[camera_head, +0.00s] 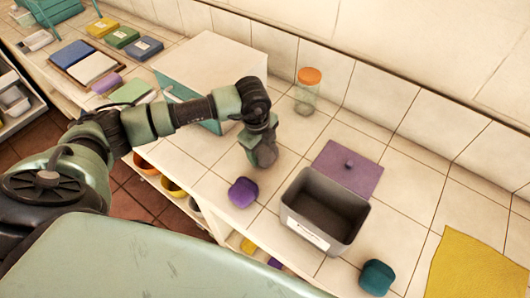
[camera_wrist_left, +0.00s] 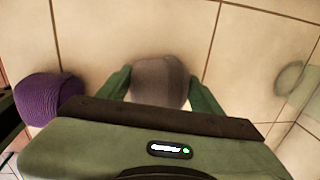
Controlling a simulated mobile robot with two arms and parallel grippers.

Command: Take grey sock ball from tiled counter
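The grey sock ball (camera_head: 265,156) is at my left gripper (camera_head: 262,146), above the tiled counter (camera_head: 300,145); whether it touches the tiles is hard to tell. In the left wrist view the ball (camera_wrist_left: 159,80) sits between the two green fingers of my left gripper (camera_wrist_left: 159,84). A finger lies close against each side of it, so the gripper looks shut on it. The gripper's body hides the ball's near part. My right gripper is not in view.
A purple sock ball (camera_head: 243,192) lies close by, and a teal one (camera_head: 376,277) farther right. An open grey bin (camera_head: 296,217) stands near a purple lid (camera_head: 362,172). An orange-capped jar (camera_head: 306,92) stands by the wall. A yellow cloth (camera_head: 480,270) lies at right.

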